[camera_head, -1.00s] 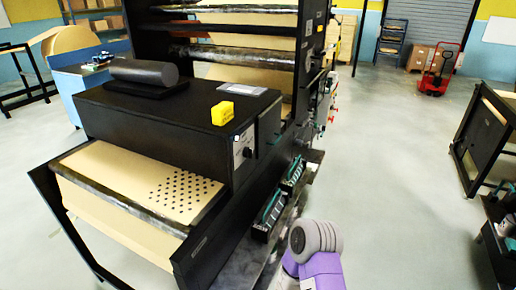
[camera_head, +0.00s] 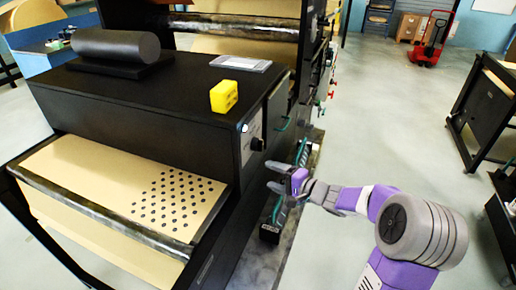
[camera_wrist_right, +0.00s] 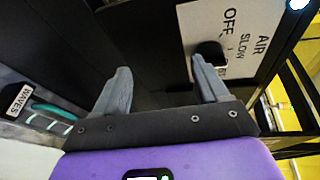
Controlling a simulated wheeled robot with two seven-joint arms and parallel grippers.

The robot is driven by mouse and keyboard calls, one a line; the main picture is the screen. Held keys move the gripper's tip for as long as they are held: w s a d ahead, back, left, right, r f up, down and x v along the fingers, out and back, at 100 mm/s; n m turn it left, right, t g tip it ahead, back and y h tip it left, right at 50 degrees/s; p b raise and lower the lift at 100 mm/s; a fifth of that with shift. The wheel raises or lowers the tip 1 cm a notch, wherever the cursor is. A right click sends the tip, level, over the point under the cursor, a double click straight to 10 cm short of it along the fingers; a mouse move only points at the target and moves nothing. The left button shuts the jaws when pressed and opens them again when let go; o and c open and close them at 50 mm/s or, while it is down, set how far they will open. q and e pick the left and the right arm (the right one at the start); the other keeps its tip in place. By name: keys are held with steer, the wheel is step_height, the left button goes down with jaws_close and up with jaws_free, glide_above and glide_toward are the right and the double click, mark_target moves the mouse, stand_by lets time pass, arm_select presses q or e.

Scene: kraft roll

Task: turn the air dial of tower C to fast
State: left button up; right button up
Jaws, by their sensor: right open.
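The air dial (camera_head: 257,144) is a small black knob on the side panel of the dark machine, below a small lit lamp. In the right wrist view the dial (camera_wrist_right: 209,52) sits on a pale plate (camera_wrist_right: 240,35) reading AIR, OFF and SLOW, with a further word partly covered. Its pointer setting cannot be told. My right gripper (camera_head: 270,175) is open and empty, just right of and below the dial. In the wrist view its fingers (camera_wrist_right: 160,68) are spread, and the right fingertip overlaps the dial's lower edge; contact cannot be told. My left gripper is out of view.
A yellow block (camera_head: 223,97) and a grey flat tray (camera_head: 241,63) lie on the machine's top, near a dark roll (camera_head: 115,45). Open floor (camera_head: 400,130) lies to the right.

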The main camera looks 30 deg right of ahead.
mark_target(258, 145)
steer(key=w+d+r+t, duration=0.1)
steer(key=d+r+t, duration=0.15)
steer(key=r, duration=0.35)
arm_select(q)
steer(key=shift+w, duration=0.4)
arm_select(e)
steer(key=x, duration=0.7)
steer(key=shift+w+d+f+h, duration=0.15)
steer(key=shift+d+f+h, duration=0.1)
steer(key=shift+d+h, duration=0.05)
steer(key=c, duration=1.1)
steer(key=shift+o, duration=0.2)
steer(key=shift+m, duration=0.3)
